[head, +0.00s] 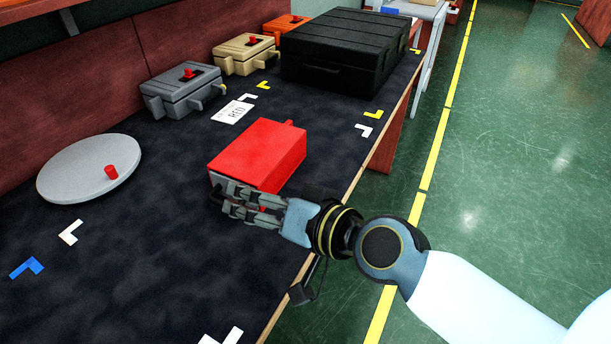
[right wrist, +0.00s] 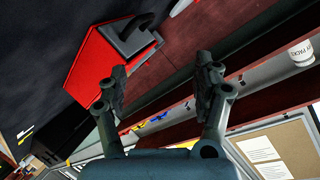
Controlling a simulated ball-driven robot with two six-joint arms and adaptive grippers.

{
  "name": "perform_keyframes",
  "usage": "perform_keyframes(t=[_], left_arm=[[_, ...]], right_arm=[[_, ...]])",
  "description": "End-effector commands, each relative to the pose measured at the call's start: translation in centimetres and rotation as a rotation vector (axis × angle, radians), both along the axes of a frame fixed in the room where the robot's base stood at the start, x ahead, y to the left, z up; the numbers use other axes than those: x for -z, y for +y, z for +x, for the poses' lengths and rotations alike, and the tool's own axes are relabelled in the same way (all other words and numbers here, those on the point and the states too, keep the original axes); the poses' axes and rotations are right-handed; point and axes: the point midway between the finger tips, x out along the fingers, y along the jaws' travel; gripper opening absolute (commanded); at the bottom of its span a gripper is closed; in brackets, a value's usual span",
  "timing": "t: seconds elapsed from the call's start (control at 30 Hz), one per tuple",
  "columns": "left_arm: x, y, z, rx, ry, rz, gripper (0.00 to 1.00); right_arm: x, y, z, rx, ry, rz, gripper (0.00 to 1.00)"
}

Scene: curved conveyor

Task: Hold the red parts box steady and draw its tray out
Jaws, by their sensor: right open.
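The red parts box (head: 258,150) sits on the dark table top, near its right edge. A small red tab sticks out at its far end. My right gripper (head: 228,199) is at the near end of the box, partly covering that end. In the right wrist view the red box (right wrist: 92,62) lies to the upper left, with a dark grey loop handle (right wrist: 128,38) on its end. There my right gripper (right wrist: 160,82) is open with nothing between its fingers. I cannot tell whether a finger touches the box. My left gripper is not in view.
A grey disc (head: 80,172) with a red knob lies at the left. A grey box (head: 182,92), a beige box (head: 245,54) and an orange box (head: 286,28) stand along the back. A black case (head: 345,52) stands beyond the red box.

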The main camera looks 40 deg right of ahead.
Motion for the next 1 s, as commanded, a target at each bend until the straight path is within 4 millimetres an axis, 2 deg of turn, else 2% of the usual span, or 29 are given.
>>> perform_keyframes(t=[0.03,0.1,0.2,0.33,0.47,0.8,1.0], left_arm=[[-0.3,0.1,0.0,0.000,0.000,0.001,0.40],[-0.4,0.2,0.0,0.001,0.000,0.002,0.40],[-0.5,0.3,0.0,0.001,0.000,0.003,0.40],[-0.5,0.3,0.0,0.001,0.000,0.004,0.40],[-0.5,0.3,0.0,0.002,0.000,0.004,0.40],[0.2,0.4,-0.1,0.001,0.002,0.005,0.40],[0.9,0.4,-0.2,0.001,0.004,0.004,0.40]], right_arm=[[-0.5,-1.2,0.8,0.119,-0.052,0.081,0.68],[-0.5,-3.4,1.3,0.290,-0.103,0.172,0.68],[0.3,-6.2,1.0,0.489,-0.132,0.254,0.68],[1.5,-8.2,0.3,0.640,-0.134,0.303,0.68],[2.0,-9.1,0.8,0.681,-0.135,0.313,0.68],[3.3,-11.3,6.4,0.678,-0.136,0.311,0.68],[3.9,-12.3,8.8,0.679,-0.135,0.312,0.68]])
